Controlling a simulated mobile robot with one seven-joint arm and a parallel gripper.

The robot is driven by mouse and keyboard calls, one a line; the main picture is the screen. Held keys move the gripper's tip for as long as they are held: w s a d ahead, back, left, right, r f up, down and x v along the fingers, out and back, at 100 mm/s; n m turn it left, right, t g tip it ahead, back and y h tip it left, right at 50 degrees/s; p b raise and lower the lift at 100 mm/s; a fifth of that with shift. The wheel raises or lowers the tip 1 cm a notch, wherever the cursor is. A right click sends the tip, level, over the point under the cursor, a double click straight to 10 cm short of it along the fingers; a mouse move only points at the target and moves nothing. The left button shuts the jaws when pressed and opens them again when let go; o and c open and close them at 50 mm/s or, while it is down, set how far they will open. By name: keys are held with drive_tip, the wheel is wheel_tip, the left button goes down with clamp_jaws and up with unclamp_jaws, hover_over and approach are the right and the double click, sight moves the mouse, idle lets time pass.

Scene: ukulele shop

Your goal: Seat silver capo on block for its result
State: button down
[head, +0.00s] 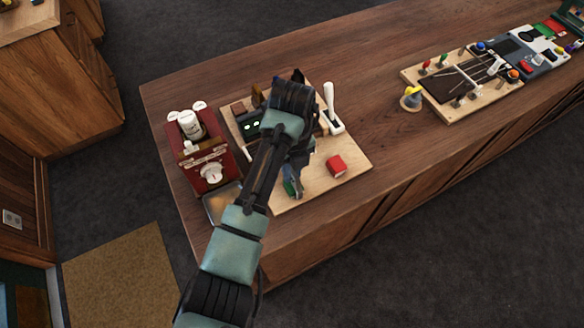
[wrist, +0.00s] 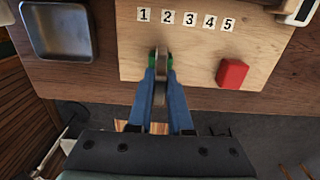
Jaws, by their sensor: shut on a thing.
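My gripper (wrist: 160,62) is shut on a narrow silver-grey piece (wrist: 161,76), which looks like the silver capo. Its blue fingers have green tips, one on each side of the piece. They are over the front part of a pale wooden board (wrist: 195,57), below a row of number labels 1 to 5. In the head view my gripper (head: 292,187) is at the board's near left edge, and the held piece cannot be made out. A red block (wrist: 231,73) sits on the board to the right, apart from my gripper. I cannot tell which block is the capo's seat.
An empty metal tray (wrist: 58,45) is left of the board. A dark red box with white bottles (head: 205,160) stands behind the tray. A white-handled lever (head: 332,105) stands at the board's back right.

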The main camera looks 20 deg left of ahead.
sight(292, 170)
drive_tip(key=shift+f+b, duration=0.45)
drive_tip(key=shift+f, duration=0.2)
drive_tip(key=c, duration=1.1)
unclamp_jaws()
drive_tip(key=shift+r, duration=0.1)
wheel_tip(292, 170, up, 11)
drive_tip(key=p, duration=1)
